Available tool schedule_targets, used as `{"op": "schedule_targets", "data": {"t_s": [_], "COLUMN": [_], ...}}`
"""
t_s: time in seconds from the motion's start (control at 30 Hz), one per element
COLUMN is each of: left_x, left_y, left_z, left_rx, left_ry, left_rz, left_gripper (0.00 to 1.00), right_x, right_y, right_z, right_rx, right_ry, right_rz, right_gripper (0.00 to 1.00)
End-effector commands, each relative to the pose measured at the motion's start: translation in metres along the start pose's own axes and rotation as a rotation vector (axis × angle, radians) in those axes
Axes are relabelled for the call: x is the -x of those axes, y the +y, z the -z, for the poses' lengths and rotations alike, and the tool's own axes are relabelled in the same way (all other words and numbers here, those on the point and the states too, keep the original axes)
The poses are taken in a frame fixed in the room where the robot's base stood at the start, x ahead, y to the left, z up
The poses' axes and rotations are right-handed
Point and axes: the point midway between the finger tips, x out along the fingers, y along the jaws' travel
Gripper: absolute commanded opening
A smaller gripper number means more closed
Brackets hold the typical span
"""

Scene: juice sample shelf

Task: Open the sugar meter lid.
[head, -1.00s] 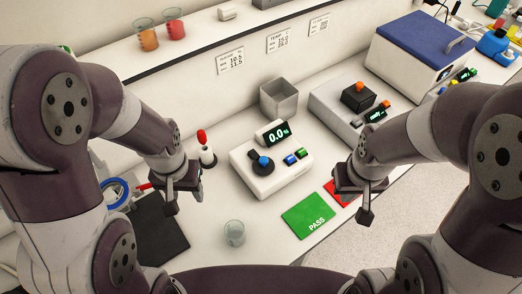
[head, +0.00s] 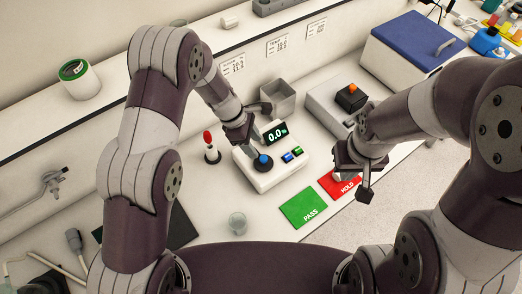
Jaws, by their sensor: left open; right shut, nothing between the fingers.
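The sugar meter (head: 288,175) is a white box on the bench with a lit display reading 0.0 and blue and green buttons. Its round black lid with a blue knob (head: 263,160) lies down on the top, at the left. My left gripper (head: 251,142) is open, just above and behind the blue knob, and hides part of the lid. I cannot tell whether a finger touches the knob. My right gripper (head: 362,188) is shut and empty, above the red HOLD mat (head: 333,185).
An empty glass (head: 237,223) stands in front of the meter, beside the green PASS mat (head: 303,208). A red-topped stand (head: 210,147) is to the left. A grey open bin (head: 279,98) is behind. A grey device with an orange knob (head: 352,89) is to the right.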

Motion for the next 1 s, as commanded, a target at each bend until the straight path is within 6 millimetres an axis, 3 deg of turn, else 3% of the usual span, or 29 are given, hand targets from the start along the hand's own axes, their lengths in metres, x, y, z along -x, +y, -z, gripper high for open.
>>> {"op": "schedule_targets", "data": {"t_s": [0.1, 0.3, 0.63, 0.67, 0.8, 1.0], "left_x": [-0.026, -0.056, -0.064, -0.064, -0.064, -0.063], "left_y": [-0.001, 0.000, 0.000, 0.000, 0.000, 0.000], "left_z": [-0.001, 0.000, 0.000, 0.000, 0.000, 0.001], "left_rx": [0.000, -0.002, -0.004, -0.004, -0.004, -0.004], "left_ry": [0.000, 0.001, 0.001, 0.001, 0.001, 0.001], "left_rz": [0.004, 0.000, -0.001, -0.001, -0.001, 0.000], "left_gripper": [0.52, 0.52, 0.52, 0.49, 0.03, 0.00], "right_x": [0.011, 0.018, 0.018, 0.018, 0.018, 0.017], "right_y": [0.000, 0.000, 0.000, 0.000, 0.000, 0.000], "right_z": [0.001, 0.002, 0.002, 0.002, 0.002, 0.002], "right_rx": [0.000, 0.000, 0.000, 0.000, 0.000, 0.000], "right_ry": [0.000, 0.000, 0.000, 0.000, 0.000, 0.000], "right_rz": [0.000, 0.000, 0.000, 0.000, 0.000, 0.000], "right_gripper": [0.00, 0.00, 0.00, 0.00, 0.00, 0.00]}}
